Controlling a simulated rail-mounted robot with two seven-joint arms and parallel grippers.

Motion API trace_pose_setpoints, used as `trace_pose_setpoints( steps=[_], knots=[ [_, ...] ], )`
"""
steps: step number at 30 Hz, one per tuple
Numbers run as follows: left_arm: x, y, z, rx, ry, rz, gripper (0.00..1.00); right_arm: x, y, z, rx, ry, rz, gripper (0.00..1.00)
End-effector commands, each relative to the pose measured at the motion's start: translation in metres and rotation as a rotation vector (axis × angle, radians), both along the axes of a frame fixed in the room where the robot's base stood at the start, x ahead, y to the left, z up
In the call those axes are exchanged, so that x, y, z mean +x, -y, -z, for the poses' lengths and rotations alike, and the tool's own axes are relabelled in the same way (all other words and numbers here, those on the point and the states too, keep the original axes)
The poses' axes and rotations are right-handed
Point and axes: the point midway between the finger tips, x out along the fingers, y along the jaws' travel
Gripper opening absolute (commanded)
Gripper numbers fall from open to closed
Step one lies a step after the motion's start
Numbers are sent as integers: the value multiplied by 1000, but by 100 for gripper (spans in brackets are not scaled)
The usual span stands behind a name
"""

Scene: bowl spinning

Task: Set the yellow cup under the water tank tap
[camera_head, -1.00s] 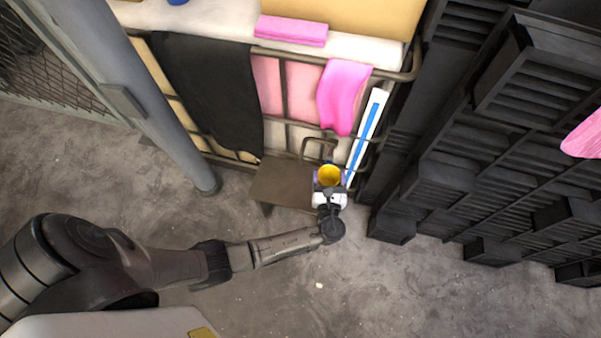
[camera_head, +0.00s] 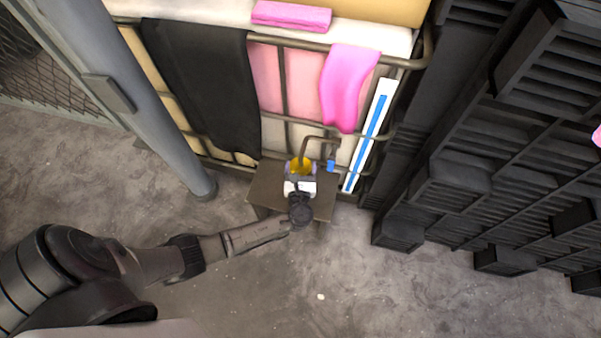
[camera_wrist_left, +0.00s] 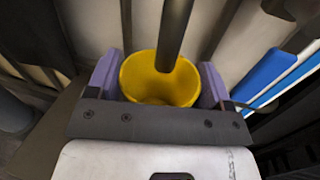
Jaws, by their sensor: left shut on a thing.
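My left gripper (camera_head: 300,172) is shut on the yellow cup (camera_head: 301,164), which is upright with its open mouth facing up. In the left wrist view the purple fingers (camera_wrist_left: 157,84) grip both sides of the cup (camera_wrist_left: 140,80). The tap's bent metal pipe (camera_head: 319,139) comes out from the caged water tank (camera_head: 273,138). In the left wrist view the pipe (camera_wrist_left: 175,30) overlaps the cup's mouth; its height above the rim is unclear. A blue part (camera_head: 331,166) shows right of the cup. My right gripper is not in view.
A small brown stand (camera_head: 264,190) is below the cup; I cannot tell whether they touch. A black cloth (camera_head: 208,85) and a pink cloth (camera_head: 345,88) hang on the cage. A grey post (camera_head: 160,110) stands left, and dark stacked crates (camera_head: 470,150) stand right.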

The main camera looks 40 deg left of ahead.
Motion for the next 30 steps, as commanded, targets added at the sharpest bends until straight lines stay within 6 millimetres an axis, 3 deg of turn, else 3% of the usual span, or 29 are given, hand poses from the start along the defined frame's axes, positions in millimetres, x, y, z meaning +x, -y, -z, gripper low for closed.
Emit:
trace_pose_setpoints(
  steps=[7,21,22,30],
  knots=[
    [0,0,33,2,-1,0,51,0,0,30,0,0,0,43],
    [0,0,36,1,-1,-1,51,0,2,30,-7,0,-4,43],
    [0,0,36,1,-1,-1,76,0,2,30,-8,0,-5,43],
    [0,0,36,1,-1,-1,99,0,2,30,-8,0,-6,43]
  ],
)
